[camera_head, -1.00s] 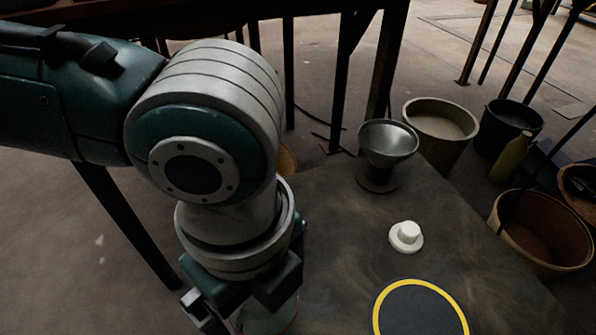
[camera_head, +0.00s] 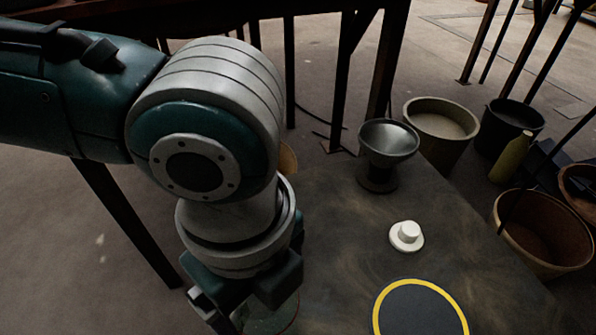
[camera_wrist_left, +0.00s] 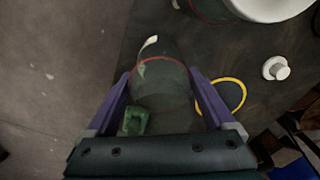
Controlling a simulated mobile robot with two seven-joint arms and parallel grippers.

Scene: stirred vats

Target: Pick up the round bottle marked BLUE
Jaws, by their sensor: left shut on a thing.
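In the left wrist view a dark, see-through greenish round bottle (camera_wrist_left: 162,80) with a thin red line around it lies between the two purple fingers of my left gripper (camera_wrist_left: 160,100). The gripper is shut on it. No BLUE marking can be read on it. In the head view only a small part of the bottle (camera_head: 275,318) shows below my left wrist, at the bottom edge. My left gripper (camera_head: 228,318) is partly cut off there. My right gripper is in neither view.
On the dark table (camera_head: 335,230) stand a white knobbed piece (camera_head: 406,236), a yellow-ringed dark disc (camera_head: 420,284) and a grey funnel-shaped vessel (camera_head: 389,143). Another red-lined vessel (camera_wrist_left: 208,10) and a large white rim (camera_wrist_left: 270,12) show at the wrist view's top. Buckets (camera_head: 440,125) stand beyond the table.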

